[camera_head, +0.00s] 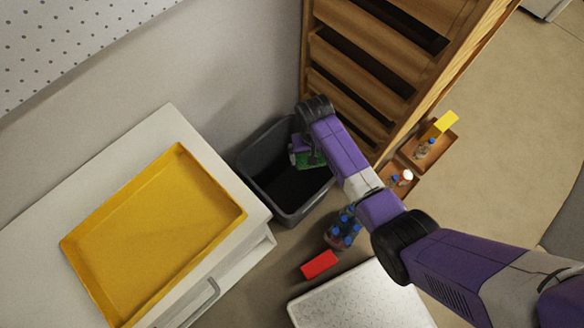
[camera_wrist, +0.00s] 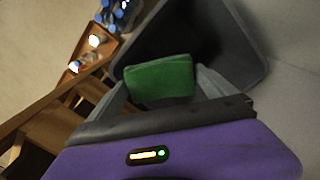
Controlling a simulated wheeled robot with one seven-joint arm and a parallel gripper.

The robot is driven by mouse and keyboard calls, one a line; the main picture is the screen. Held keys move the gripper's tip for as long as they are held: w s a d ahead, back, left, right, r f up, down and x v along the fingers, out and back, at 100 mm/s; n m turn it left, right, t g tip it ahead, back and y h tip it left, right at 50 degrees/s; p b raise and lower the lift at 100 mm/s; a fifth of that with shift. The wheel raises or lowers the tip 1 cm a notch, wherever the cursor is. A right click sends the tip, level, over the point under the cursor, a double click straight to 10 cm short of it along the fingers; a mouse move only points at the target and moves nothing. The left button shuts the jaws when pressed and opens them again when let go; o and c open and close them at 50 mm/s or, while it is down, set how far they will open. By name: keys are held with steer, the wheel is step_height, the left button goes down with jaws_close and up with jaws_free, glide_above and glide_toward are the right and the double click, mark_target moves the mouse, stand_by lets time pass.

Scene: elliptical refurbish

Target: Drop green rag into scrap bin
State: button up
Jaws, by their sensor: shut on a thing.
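The green rag (camera_wrist: 160,79) is between the two fingers of my gripper (camera_wrist: 160,84) in the wrist view, and the gripper is shut on it. In the head view the rag (camera_head: 312,160) shows as a small green patch beside my gripper (camera_head: 303,158). The dark grey scrap bin (camera_head: 288,208) stands on the floor between the white cabinet and the wooden shelf. My gripper and the rag appear over the bin's opening. In the wrist view the bin (camera_wrist: 240,45) lies beyond the rag, its dark inside visible. The exact height of the rag above the rim is unclear.
A yellow tray (camera_head: 232,218) sits on the white cabinet (camera_head: 180,122) at left. A wooden shelf unit (camera_head: 350,40) stands behind the bin. Bottles (camera_head: 343,228), a red box (camera_head: 319,265) and a patterned metal plate (camera_head: 360,300) are near the bin's front right.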

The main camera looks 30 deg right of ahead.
steer(key=w+a+f+m+b, duration=0.2)
steer(key=w+f+b, duration=0.3)
steer(key=f+b, duration=0.6)
steer(key=shift+w+a, duration=0.15)
steer(key=shift+a, duration=0.2)
steer(key=o, duration=0.9)
steer(key=shift+o, duration=0.2)
step_height(320, 180, up, 8)
steer(key=p, duration=0.2)
steer(key=shift+w+f, duration=0.1)
steer(key=shift+f, duration=0.05)
